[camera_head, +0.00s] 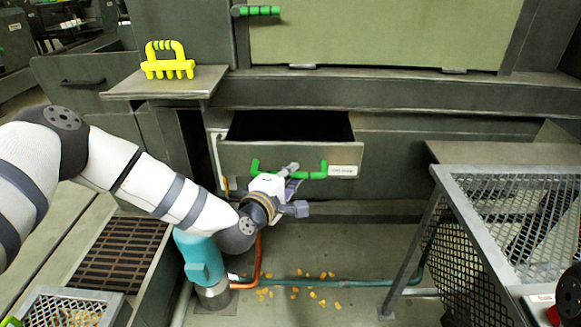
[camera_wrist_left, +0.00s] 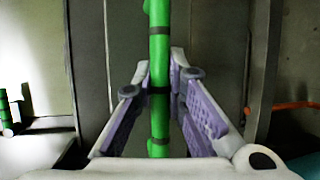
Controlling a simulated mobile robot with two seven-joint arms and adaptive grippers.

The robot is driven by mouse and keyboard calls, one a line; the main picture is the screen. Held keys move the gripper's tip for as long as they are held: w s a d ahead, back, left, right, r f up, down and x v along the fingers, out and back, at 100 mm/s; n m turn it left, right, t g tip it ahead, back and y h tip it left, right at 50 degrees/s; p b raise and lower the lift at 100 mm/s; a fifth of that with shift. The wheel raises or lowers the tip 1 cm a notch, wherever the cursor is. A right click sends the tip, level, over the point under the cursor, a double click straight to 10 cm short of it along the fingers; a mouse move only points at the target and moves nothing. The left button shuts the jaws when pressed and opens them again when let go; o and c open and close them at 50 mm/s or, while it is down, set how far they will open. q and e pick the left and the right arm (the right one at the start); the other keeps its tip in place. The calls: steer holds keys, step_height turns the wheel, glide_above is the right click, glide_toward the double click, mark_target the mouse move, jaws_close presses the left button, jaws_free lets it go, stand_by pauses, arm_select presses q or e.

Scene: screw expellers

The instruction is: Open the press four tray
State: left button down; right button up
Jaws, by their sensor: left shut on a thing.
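The press tray (camera_head: 235,158) is a grey metal drawer below the press body, standing out from its opening with its dark inside showing. A white label (camera_head: 343,171) on its front is too small to read. Its green bar handle (camera_head: 316,175) runs across the front. My left gripper (camera_head: 292,184) is at the middle of this handle, shut on it. In the left wrist view the green handle (camera_wrist_left: 159,40) passes between the purple-padded fingers of the left gripper (camera_wrist_left: 161,88).
A yellow comb-like tool (camera_head: 167,64) stands on a small shelf (camera_head: 160,84) at upper left. A mesh-topped metal frame (camera_head: 510,190) stands at right. A teal cylinder (camera_head: 200,262) and pipes are below my left arm. Orange bits (camera_head: 312,294) lie on the floor.

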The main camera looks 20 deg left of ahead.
arm_select(q)
steer(key=shift+s+d, duration=0.25)
steer(key=shift+s, duration=0.75)
steer(key=c, duration=1.6)
jaws_free()
steer(key=v, duration=1.2)
steer(key=shift+d+f, duration=0.1)
